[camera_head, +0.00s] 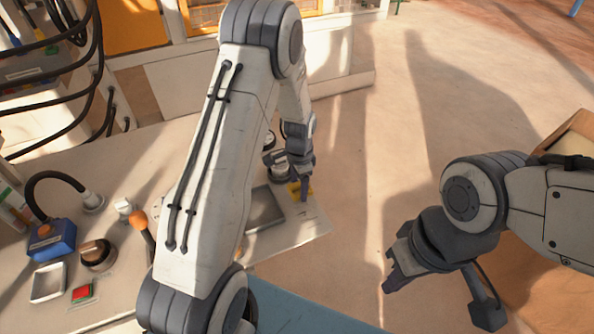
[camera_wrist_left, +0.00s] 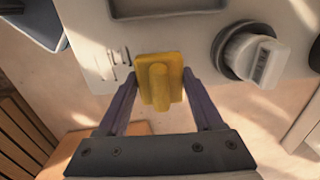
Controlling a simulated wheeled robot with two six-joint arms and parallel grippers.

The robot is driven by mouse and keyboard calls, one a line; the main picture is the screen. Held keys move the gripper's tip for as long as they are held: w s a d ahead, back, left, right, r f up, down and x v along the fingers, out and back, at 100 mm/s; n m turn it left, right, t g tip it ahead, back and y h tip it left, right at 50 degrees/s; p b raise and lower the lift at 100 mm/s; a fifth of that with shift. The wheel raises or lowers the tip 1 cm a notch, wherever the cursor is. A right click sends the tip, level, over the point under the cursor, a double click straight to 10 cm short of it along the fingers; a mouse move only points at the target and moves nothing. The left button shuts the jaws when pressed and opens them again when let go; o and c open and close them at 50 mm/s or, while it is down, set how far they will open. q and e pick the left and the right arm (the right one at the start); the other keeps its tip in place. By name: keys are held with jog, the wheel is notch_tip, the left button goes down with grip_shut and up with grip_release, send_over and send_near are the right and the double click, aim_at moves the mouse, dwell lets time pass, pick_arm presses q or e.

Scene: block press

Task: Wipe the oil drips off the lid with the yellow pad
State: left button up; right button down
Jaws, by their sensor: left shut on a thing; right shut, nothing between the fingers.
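The yellow pad (camera_wrist_left: 146,62), with an upright grip, is held between the fingers of my left gripper (camera_wrist_left: 158,80). In the head view my left gripper (camera_head: 301,186) is at the right end of the pale worktop, and a bit of the yellow pad shows there. A pale lid-like panel (camera_wrist_left: 183,20) lies under the pad in the wrist view. Thin dark streaks (camera_wrist_left: 119,63) are on it left of the pad; I cannot tell if they are oil drips or slots. My right gripper (camera_head: 393,272) is shut and empty, out over the floor.
A grey-white knob (camera_wrist_left: 256,58) stands right of the pad. A dark recessed tray (camera_head: 264,208) lies near my left gripper. A blue box (camera_head: 52,243), a red button (camera_head: 82,292) and an orange-topped lever (camera_head: 139,222) are at the left. A wooden box (camera_head: 578,137) is at the right.

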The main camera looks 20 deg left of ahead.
aim_at(299, 183)
pick_arm(q)
jog(key=shift+r+p, duration=1.5)
jog(key=shift+r, duration=0.7)
jog(key=s+d+r+b, duration=0.1)
jog(key=s+r+b, duration=0.15)
jog(key=s, duration=0.65)
jog(key=a+f, duration=0.2)
jog(key=a, duration=0.1)
jog(key=a+f, duration=0.2)
jog(key=a, duration=0.2)
jog(key=a+f+p, duration=0.1)
jog(key=a+f, duration=0.1)
jog(key=a, duration=0.2)
jog(key=shift+w, duration=0.2)
jog(key=shift+f, duration=2)
jog(key=shift+f, duration=0.1)
